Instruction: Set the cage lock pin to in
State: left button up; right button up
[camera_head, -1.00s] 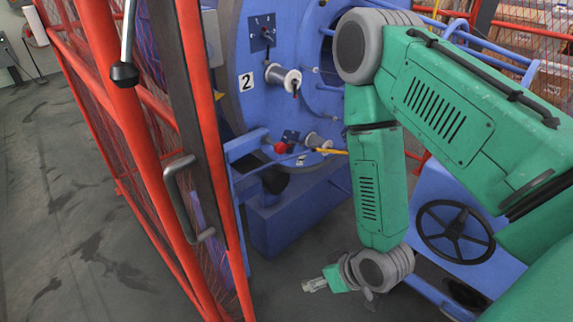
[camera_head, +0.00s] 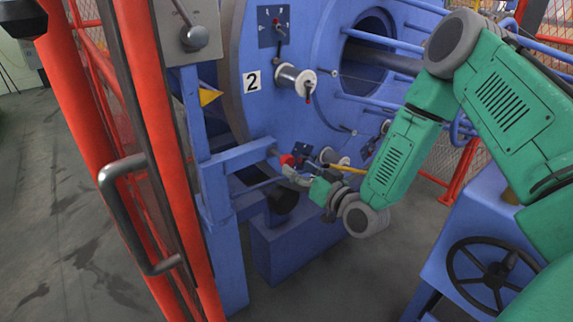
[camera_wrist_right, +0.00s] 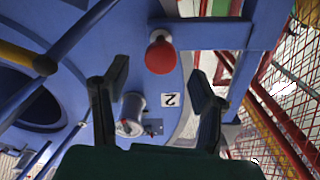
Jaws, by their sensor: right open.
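A red round knob (camera_head: 287,160), which looks like the handle of the cage lock pin, sits at the end of a blue beam in front of the blue drum. The knob also shows in the right wrist view (camera_wrist_right: 160,57), slightly beyond the fingertips and between their lines. My right gripper (camera_head: 292,176) is open, just below and right of the knob in the head view. In the right wrist view my right gripper's (camera_wrist_right: 159,80) two dark fingers stand apart with nothing between them. The pin's shaft is mostly hidden. My left gripper is not in view.
A yellow bar (camera_head: 347,167) runs close by my gripper. A red guard door with a grey handle (camera_head: 135,215) stands at left. A black handwheel (camera_head: 492,272) is at lower right.

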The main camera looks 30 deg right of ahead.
aim_at(292, 163)
jog(key=w, duration=0.2)
jog(key=w+d, duration=0.1)
jog(key=shift+f, duration=0.25)
jog(key=shift+w+a+r, duration=0.25)
jog(key=shift+w+a, duration=0.5)
jog(key=shift+w, duration=0.05)
jog(key=shift+a+r, duration=0.15)
jog(key=shift+a, duration=0.25)
jog(key=shift+d, duration=0.3)
jog(key=c, duration=0.7)
jog(key=shift+d+f, duration=0.25)
jog(key=shift+d, duration=0.05)
grip_shut()
jog(key=shift+d, duration=0.15)
jog(key=shift+w+a+r+b, duration=0.15)
jog(key=shift+w+a+b, duration=0.15)
jog(key=shift+w, duration=0.45)
jog(key=shift+w+a+r+b, duration=0.15)
jog(key=shift+w+b, duration=0.25)
jog(key=shift+w, duration=0.3)
jog(key=shift+w+d+f, duration=0.1)
jog(key=shift+w+d, duration=0.05)
jog(key=shift+w, duration=0.1)
jog(key=o, duration=0.7)
grip_release()
jog(key=shift+w+f, duration=0.1)
jog(key=shift+d+f, duration=0.1)
